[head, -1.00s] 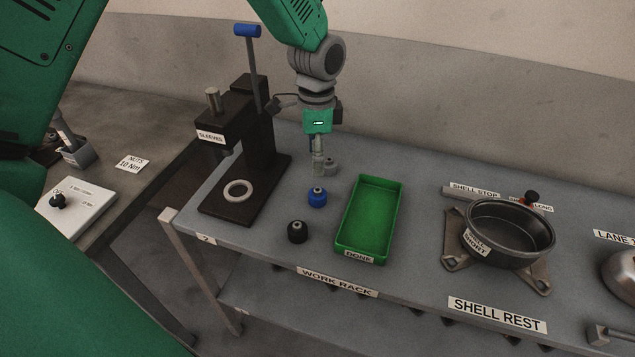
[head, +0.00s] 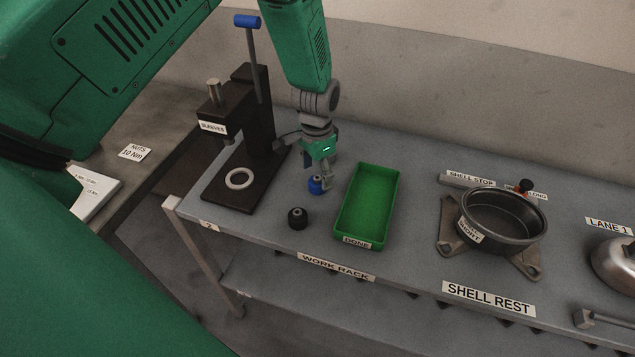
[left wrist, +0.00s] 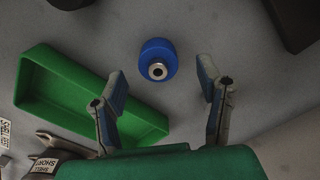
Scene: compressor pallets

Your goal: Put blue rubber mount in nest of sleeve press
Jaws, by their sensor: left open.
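The blue rubber mount (head: 316,186) stands on the work rack between the sleeve press and the green tray. In the left wrist view the mount (left wrist: 158,58) shows its metal centre and lies just beyond the fingertips. My left gripper (head: 322,180) is open and close to the mount; its two fingers (left wrist: 165,85) are spread with nothing between them. In the head view a finger overlaps the mount, and contact cannot be told. The sleeve press (head: 262,130) stands at left, with a pale ring-shaped nest (head: 240,179) on its base, empty. My right gripper is not in view.
A black mount (head: 297,218) stands near the front edge. The empty green DONE tray (head: 366,244) is right of the blue mount. A dark round shell (head: 503,220) sits on a bracket farther right. The press lever (head: 254,65) rises behind the nest.

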